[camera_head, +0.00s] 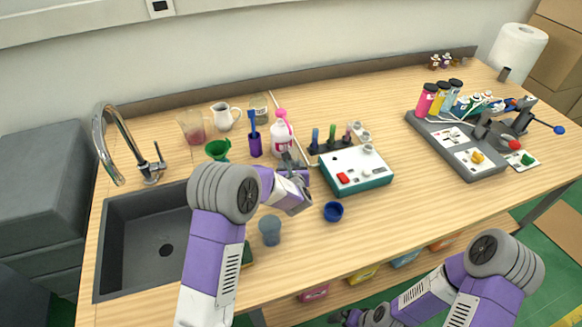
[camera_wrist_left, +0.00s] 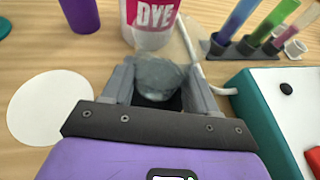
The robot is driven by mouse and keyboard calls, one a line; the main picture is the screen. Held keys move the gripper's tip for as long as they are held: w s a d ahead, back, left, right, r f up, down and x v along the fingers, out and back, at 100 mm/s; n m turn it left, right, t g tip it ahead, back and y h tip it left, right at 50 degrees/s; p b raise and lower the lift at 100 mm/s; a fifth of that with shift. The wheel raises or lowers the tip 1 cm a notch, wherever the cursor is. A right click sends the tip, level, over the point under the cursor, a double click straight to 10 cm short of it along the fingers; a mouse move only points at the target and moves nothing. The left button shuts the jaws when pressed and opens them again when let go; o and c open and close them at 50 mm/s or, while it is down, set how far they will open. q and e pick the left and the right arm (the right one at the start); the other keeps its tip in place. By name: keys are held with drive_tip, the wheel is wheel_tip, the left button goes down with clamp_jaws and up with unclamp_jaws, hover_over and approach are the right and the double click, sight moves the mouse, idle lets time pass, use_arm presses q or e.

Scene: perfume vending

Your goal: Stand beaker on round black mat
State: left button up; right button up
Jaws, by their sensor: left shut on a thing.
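My left gripper (camera_head: 289,162) is shut on a grey, translucent glass-like vessel, which I take to be the beaker (camera_wrist_left: 155,76). In the left wrist view the vessel sits between the two fingers, in front of the dye bottle (camera_wrist_left: 150,20). I cannot tell whether it touches the table. In the head view it is too small and covered to make out. I cannot make out a round black mat in either view. A round white disc (camera_wrist_left: 48,105) lies left of the left gripper. My right gripper (camera_head: 350,317) is low at the bottom edge, its fingers unclear.
A teal and white device (camera_head: 357,170) stands close right of the left gripper, with a tube rack (camera_head: 330,145) behind it. A purple cup (camera_head: 255,146) and green funnel (camera_head: 217,150) stand behind left. A blue bowl (camera_head: 333,211) and grey-blue cup (camera_head: 269,230) stand nearer. The sink (camera_head: 120,240) is left.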

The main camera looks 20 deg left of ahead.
use_arm(q)
drive_tip(key=o, duration=1.4)
drive_tip(key=shift+f, duration=0.1)
drive_tip(key=shift+s+d+r+p, duration=0.1)
drive_tip(key=shift+r+p, duration=0.2)
drive_tip(key=p+v, duration=0.1)
drive_tip(key=v, duration=1)
drive_tip(key=shift+s, duration=0.35)
